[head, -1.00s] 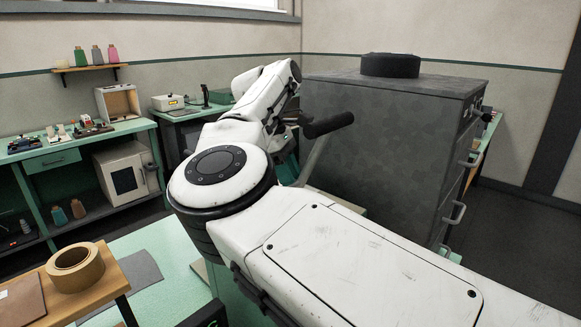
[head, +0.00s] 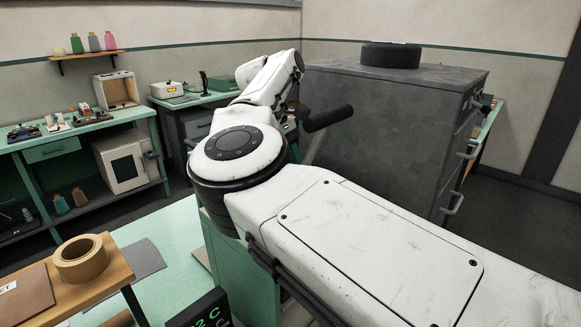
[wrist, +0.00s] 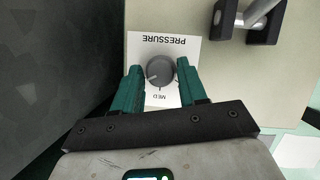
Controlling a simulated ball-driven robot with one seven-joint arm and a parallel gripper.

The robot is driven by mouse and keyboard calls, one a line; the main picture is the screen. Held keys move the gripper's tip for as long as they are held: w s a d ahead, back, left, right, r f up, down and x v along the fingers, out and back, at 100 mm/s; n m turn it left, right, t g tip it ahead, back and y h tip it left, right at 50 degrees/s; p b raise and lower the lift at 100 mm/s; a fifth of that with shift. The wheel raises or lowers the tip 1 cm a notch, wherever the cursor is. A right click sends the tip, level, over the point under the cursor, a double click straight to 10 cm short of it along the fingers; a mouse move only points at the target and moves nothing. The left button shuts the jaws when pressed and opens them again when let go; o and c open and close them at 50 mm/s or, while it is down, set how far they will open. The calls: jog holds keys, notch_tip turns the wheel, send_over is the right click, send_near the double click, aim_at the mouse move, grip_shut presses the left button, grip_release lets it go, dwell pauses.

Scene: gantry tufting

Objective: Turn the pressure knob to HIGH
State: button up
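In the wrist view, a round grey pressure knob (wrist: 160,72) sits on a white label plate (wrist: 168,43), whose word PRESSURE appears upside down. The word MED shows on the plate below the knob. A small pale mark on the knob points to the lower left in the picture. My gripper (wrist: 159,68) is open, with its two teal fingers on either side of the knob. A narrow gap seems to show on each side, and I cannot tell if they touch it. In the head view my arm hides the knob and most of the gripper.
A metal handle (wrist: 250,20) with black mounts stands right of the label plate. In the head view, a black-gripped lever (head: 327,118) rises beside my arm, before a large dark grey cabinet (head: 390,130). A tape roll (head: 81,259) lies on a wooden top at lower left.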

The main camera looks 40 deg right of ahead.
jog(key=o, duration=0.3)
jog(key=p+v, duration=0.2)
jog(key=v, duration=0.8)
jog(key=shift+w+r+p, duration=0.2)
jog(key=shift+r+p, duration=0.15)
jog(key=shift+p, duration=0.05)
jog(key=shift+a, duration=0.1)
dwell(0.4)
